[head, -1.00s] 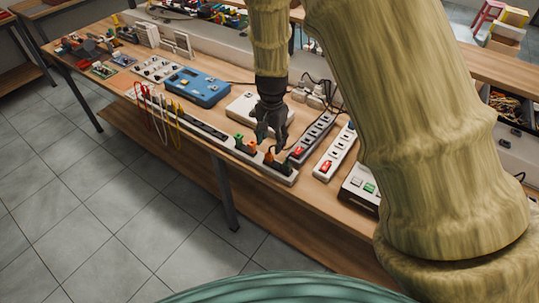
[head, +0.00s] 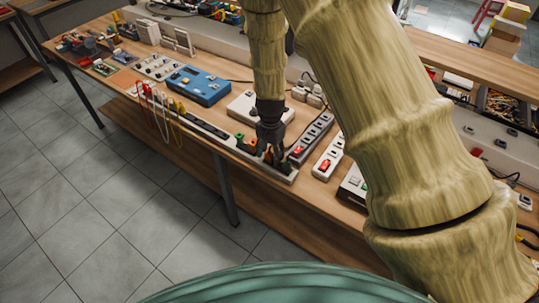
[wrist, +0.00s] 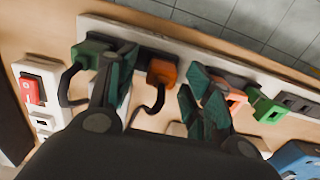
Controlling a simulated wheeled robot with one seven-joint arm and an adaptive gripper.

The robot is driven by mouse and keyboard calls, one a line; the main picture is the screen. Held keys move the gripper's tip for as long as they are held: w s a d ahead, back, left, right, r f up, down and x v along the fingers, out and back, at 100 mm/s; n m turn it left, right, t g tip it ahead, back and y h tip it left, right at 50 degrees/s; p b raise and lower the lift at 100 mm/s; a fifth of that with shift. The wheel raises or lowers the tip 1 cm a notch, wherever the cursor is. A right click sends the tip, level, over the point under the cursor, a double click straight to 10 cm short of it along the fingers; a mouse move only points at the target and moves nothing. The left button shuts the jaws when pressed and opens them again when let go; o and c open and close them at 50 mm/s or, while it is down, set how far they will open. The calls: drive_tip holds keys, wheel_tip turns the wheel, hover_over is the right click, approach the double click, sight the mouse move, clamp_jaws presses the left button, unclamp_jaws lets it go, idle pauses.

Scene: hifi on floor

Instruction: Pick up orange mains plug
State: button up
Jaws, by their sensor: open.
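An orange mains plug (wrist: 162,72) with a dark cable sits in the long pale socket strip (wrist: 185,48). In the wrist view it lies between the two fingers of my gripper (wrist: 160,66), with a gap on each side. My gripper is open and empty. A second orange plug (wrist: 237,97) shows just right of the right finger, partly hidden by it. In the head view my gripper (head: 270,150) is low over the near strip, hiding part of the plugs.
A green plug (wrist: 90,53) sits close outside the left finger, and another green plug (wrist: 266,107) stands to the right. Other power strips (head: 327,158) with red switches lie right of my gripper. A blue box (head: 198,86) lies to the left on the wooden bench.

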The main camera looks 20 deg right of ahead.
drive_tip(key=shift+f, duration=0.2)
drive_tip(key=c, duration=1.1)
drive_tip(key=shift+o, duration=0.2)
drive_tip(key=shift+r, duration=0.1)
